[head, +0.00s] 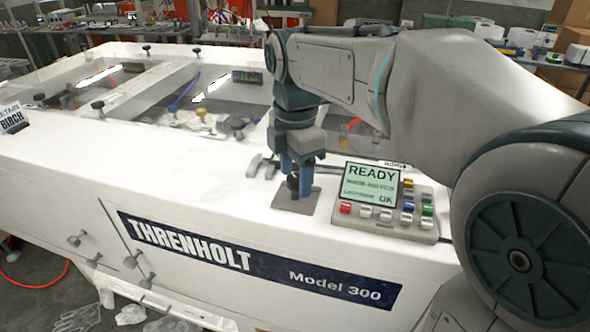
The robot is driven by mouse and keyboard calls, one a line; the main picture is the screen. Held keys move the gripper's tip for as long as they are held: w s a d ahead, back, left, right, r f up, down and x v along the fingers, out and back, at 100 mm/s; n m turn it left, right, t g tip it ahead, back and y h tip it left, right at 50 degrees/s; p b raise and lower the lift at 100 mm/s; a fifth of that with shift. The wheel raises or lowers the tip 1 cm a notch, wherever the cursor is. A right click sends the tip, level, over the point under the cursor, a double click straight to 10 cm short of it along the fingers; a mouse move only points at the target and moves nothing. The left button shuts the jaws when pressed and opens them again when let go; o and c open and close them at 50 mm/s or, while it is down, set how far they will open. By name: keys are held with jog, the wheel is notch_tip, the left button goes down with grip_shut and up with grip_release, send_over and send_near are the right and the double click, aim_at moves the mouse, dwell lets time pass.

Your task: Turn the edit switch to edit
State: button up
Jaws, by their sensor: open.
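A grey switch plate (285,203) lies flat on the white machine top, left of the control panel. A dark knob (293,184) stands on the plate; I take this to be the edit switch, but no label on it is readable. My gripper (298,178) points down right over the knob, its fingers spread with the knob's dark top close between or just behind them. I cannot tell whether the fingers touch it. The gripper partly hides the knob, so its setting cannot be read.
The control panel (428,226) has a green READY display (371,188) and several coloured buttons, close right of the gripper. A grey handle-like part (262,167) is just left. Glazed openings with knobs lie behind.

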jog(key=c, duration=1)
jog(key=shift+m, duration=0.3)
jog(key=m, duration=1.3)
jog(key=shift+p, duration=0.3)
jog(key=shift+m, duration=2.1)
